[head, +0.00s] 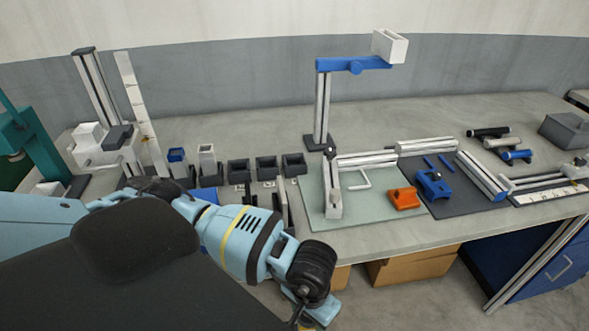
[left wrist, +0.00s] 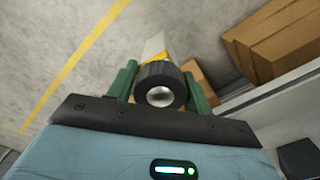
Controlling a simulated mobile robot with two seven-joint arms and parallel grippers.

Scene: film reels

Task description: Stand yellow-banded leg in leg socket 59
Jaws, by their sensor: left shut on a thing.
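My left gripper (left wrist: 159,88) has its green fingers on either side of the yellow-banded leg (left wrist: 160,85) and is shut on it. The leg shows a black ribbed end with a shiny metal tip toward the camera, and a yellow band and pale shaft beyond it. In the head view my left arm reaches in front of the table's near edge; its fingers and the leg are not clear there. Several dark square sockets (head: 267,166) stand in a row on the table, with small labels too small to read, so I cannot tell which is 59. My right gripper is not in view.
A grey upright piece (head: 207,158) and a blue-topped one (head: 176,155) stand left of the dark sockets. A green mat (head: 380,208), an orange block (head: 404,198) and a blue-armed stand (head: 322,110) are to the right. Cardboard boxes (head: 412,265) sit below the table.

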